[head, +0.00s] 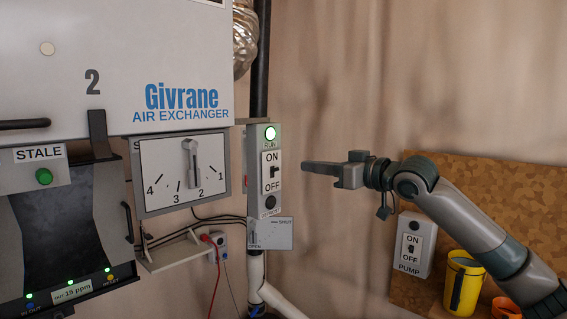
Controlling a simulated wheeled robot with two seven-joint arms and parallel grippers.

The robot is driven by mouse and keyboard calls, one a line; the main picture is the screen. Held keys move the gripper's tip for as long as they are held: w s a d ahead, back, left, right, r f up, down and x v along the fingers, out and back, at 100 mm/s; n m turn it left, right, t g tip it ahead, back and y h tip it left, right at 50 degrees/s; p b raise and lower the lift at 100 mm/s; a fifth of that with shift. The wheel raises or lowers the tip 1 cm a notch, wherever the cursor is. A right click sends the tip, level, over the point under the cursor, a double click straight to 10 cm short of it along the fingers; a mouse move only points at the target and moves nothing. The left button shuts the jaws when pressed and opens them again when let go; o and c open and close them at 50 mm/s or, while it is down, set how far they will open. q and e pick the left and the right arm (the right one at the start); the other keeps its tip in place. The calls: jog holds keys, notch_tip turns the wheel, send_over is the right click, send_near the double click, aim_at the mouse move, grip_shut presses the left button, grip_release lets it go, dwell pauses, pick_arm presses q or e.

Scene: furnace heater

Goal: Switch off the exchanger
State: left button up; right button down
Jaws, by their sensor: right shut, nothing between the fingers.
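The air exchanger (130,70) is a large white unit at upper left, marked "Givrane AIR EXCHANGER". To its right a narrow grey switch box (251,172) carries a green lamp (270,133) lit above the word RUN. Below it a small dark toggle switch (273,172) sits between the ON and OFF labels; its exact tilt is too small to tell. My right gripper (306,168) is shut and empty. It points left toward the switch box, a short way to its right and about level with the toggle, seemingly not touching it. My left gripper is not in view.
A dial panel (160,163) numbered 1 to 4 is left of the switch box. A small plate (279,235) marked SHUT and OPEN is below. A separate PUMP switch box (413,245) and a yellow cup (462,283) are at lower right. Bare wall lies between.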

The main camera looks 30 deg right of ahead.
aim_at(275, 170)
jog(key=p+x, duration=0.1)
jog(key=x, duration=0.2)
jog(key=p+x, duration=0.2)
jog(key=x, duration=0.1)
jog(key=p+x, duration=0.2)
jog(key=shift+w+a+r, duration=0.2)
jog(key=shift+w, duration=0.15)
jog(key=shift+w+a+f, duration=0.15)
jog(key=shift+w+a, duration=0.05)
jog(key=shift+w, duration=0.25)
jog(key=shift+f+t+b, duration=0.25)
jog(key=shift+t+b, duration=0.05)
jog(key=shift+b, duration=0.3)
